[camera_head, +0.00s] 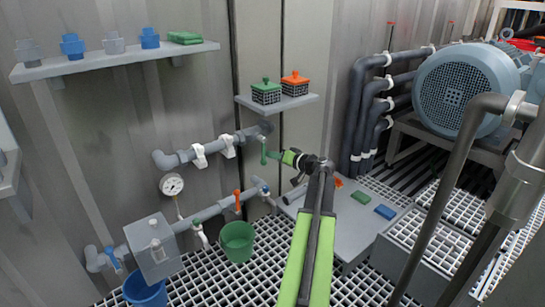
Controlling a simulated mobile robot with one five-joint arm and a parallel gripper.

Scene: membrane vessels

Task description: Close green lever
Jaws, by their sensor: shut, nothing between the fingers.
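A dark green lever (264,151) stands roughly upright at the right end of the upper grey wall pipe. My gripper (277,155) is just right of this lever, pointing left at it. The fingers are small in view and look shut with nothing between them. I cannot tell whether they touch the lever. A smaller green handle (195,220) is on the small tap under the lower pipe. My arm hides the area below and right of the gripper.
An orange lever (237,199) and a blue lever (262,187) are on the lower pipe. A gauge (172,184) hangs left. A green bucket (238,241) stands on the grating below. A shelf (277,105) with two baskets is above. Dark pipes (365,110) rise at right.

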